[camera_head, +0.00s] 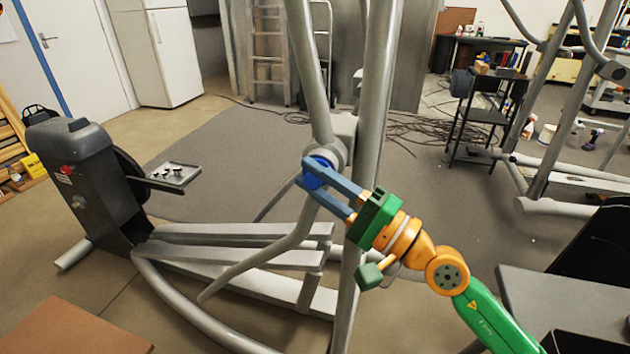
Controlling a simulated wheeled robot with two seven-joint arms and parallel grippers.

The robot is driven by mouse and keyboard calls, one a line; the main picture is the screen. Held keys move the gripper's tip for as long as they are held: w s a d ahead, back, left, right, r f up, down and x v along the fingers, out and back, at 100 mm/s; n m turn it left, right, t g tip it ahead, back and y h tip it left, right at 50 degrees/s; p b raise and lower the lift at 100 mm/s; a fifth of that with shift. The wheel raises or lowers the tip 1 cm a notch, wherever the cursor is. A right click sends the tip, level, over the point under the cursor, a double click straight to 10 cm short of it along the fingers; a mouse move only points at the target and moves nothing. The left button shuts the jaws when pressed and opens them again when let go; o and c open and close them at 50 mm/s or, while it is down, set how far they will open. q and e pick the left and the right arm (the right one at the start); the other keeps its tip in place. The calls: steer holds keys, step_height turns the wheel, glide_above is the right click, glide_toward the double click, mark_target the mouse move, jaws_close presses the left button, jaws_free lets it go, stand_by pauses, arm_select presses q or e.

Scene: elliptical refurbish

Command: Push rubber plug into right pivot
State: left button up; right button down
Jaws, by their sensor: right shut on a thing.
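My right gripper (312,181) reaches in from the lower right, its blue fingers at the pivot. It is shut on the rubber plug (318,168), which shows as a blue round face between the fingertips. The right pivot (338,152) is a grey ring-like joint on the elliptical's upright, at the lower end of a swinging arm tube. The plug is at the pivot's opening, but the fingers partly hide it, so I cannot tell how deep it sits. My left gripper is not in view.
The elliptical's grey frame rails (235,232) and dark flywheel housing (85,170) stand to the left. A small tray (184,182) with small parts is beside the housing. A black shelf stand (485,110) is behind at right. Grey mat (230,140) lies open behind.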

steer(key=shift+w+d+b, duration=0.1)
steer(key=shift+w+b, duration=0.15)
steer(key=shift+b, duration=0.1)
stand_by(0.3)
steer(key=c, duration=0.6)
jaws_free()
steer(key=shift+c, duration=0.2)
steer(key=shift+o, duration=0.4)
steer(key=b+v, duration=0.4)
steer(key=v, duration=0.3)
